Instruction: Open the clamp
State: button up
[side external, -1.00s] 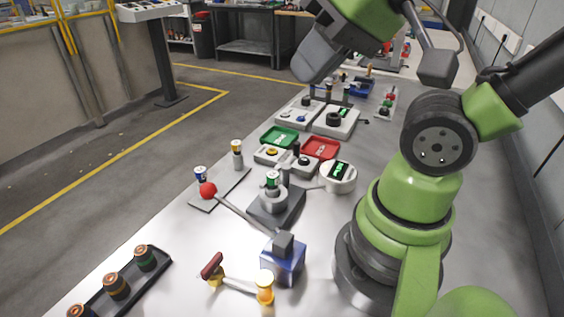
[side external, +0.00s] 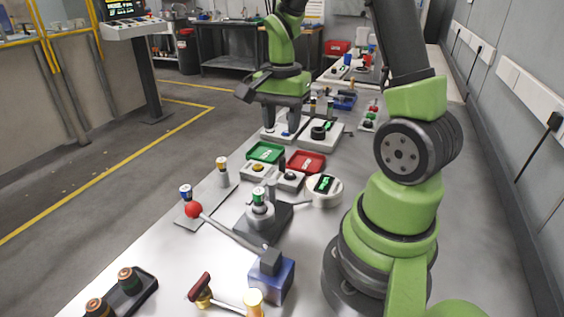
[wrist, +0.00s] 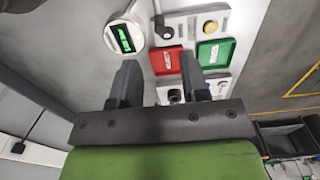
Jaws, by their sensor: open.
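A long grey lever with a red ball knob (side external: 194,210) runs from a blue block (side external: 272,280) at the front of the bench in the side view. It passes beside a dark fixture (side external: 277,226) that holds a pale cylinder. Nearer the camera is a brass piece with a red handle (side external: 200,285). I cannot tell for sure which of these is the clamp. My gripper (side external: 285,128) points down over the white control boxes farther back, well away from both. In the wrist view my gripper (wrist: 160,62) is open, with nothing between its fingers.
A red tray (side external: 306,171), a green tray (side external: 265,162) and a round white device with a green display (side external: 324,198) lie between my gripper and the lever. A black rack (side external: 130,297) with cylinders is at the front left.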

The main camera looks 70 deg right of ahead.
aim_at(282, 158)
notch_tip(282, 158, down, 10)
dwell(0.5)
grip_shut()
